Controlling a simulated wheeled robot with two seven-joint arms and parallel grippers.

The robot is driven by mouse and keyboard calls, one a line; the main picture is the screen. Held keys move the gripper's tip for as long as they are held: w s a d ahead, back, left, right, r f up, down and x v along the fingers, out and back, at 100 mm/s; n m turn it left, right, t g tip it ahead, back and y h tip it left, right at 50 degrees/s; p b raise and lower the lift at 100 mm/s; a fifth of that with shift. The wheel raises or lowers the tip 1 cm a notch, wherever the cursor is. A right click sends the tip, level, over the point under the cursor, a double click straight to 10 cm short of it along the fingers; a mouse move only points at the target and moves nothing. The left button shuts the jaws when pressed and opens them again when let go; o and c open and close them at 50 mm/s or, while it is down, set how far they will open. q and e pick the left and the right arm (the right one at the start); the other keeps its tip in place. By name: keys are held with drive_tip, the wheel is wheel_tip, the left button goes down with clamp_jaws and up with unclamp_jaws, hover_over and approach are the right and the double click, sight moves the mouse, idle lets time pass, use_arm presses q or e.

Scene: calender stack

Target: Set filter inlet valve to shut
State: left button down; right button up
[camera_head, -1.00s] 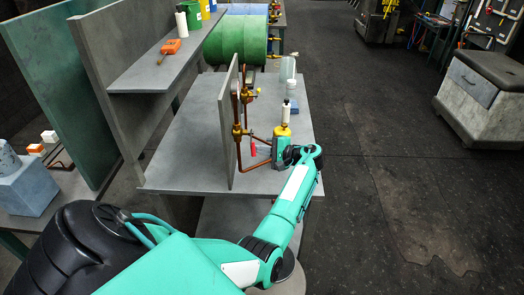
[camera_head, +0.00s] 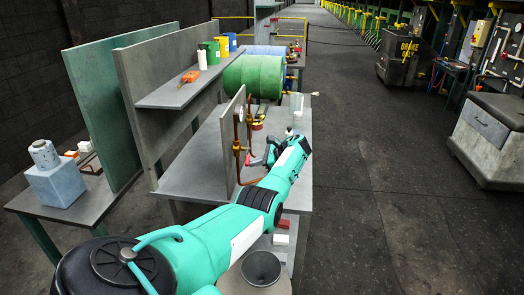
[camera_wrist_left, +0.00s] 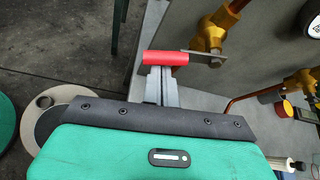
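In the left wrist view a red handle (camera_wrist_left: 165,58) sits on the end of a flat metal lever (camera_wrist_left: 202,54), which joins a brass valve (camera_wrist_left: 207,36) on copper pipe. The lever lies roughly sideways in this picture. The grey fingers of my left gripper (camera_wrist_left: 161,84) reach up to the red handle, which covers their tips. I cannot tell whether they are closed on it. In the head view my left gripper (camera_head: 257,161) is beside the copper pipes and brass fitting (camera_head: 239,149) on the upright panel (camera_head: 229,145). The red handle is not clear there. My right gripper is not in view.
More brass fittings (camera_wrist_left: 300,80) and a gauge (camera_wrist_left: 313,20) stand close to the right in the wrist view.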

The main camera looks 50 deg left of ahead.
use_arm(q)
drive_tip(key=shift+s+a+r+m, duration=0.1)
drive_tip(key=shift+s+r+m, duration=0.15)
drive_tip(key=shift+r, duration=0.4)
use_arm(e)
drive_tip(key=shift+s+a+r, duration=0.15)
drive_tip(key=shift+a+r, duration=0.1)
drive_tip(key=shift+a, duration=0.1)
